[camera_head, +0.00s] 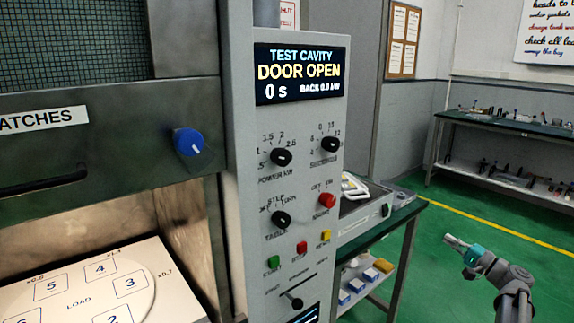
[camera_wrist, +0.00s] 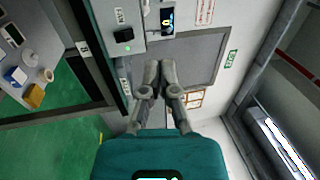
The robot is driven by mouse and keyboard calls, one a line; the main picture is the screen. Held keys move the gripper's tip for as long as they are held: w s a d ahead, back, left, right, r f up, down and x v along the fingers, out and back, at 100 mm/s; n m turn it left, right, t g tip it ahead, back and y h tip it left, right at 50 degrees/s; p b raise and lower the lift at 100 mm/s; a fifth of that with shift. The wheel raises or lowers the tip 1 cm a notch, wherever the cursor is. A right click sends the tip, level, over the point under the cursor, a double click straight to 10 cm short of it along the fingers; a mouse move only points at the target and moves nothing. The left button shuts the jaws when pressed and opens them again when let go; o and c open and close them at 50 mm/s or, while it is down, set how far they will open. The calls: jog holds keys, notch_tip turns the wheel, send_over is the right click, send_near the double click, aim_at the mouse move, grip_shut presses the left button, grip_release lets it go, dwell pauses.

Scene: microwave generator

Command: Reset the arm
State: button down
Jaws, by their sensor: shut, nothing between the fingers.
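My gripper (camera_head: 455,241) is at the lower right in the head view, held out over the green floor and pointing left toward the machine. It is apart from everything around it. In the wrist view my gripper (camera_wrist: 160,68) shows its two grey fingers together, with nothing between them. The microwave generator (camera_head: 240,150) fills the left half of the head view. Its display (camera_head: 300,76) reads TEST CAVITY, DOOR OPEN, 0 s. The open cavity at lower left shows a white load plate (camera_head: 85,285) with numbered squares.
A green-topped bench (camera_head: 405,212) with a tray and small boxes stands just right of the machine. Another bench (camera_head: 500,125) with tools stands along the back wall. Green floor (camera_head: 440,210) with a yellow line lies open between them and around my arm.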

jog(key=s+a+f+n+g+h, duration=0.1)
jog(key=s+a+f+n+g, duration=0.15)
jog(key=a+f+g, duration=0.6)
jog(key=s+a+f+n+g+h, duration=0.1)
jog(key=s+a+f+n+h, duration=0.3)
jog(key=a, duration=1)
jog(key=s+a+f+n+g+h, duration=0.4)
jog(key=s+a+f+g+h, duration=0.2)
jog(key=s+a+f+h, duration=0.35)
notch_tip(320, 180, up, 18)
jog(key=s+d+y+p, duration=0.1)
jog(key=p, duration=1.7)
jog(key=shift+s+d+f+y, duration=0.15)
jog(key=shift+s+d+y, duration=0.15)
jog(key=shift+s+y, duration=0.05)
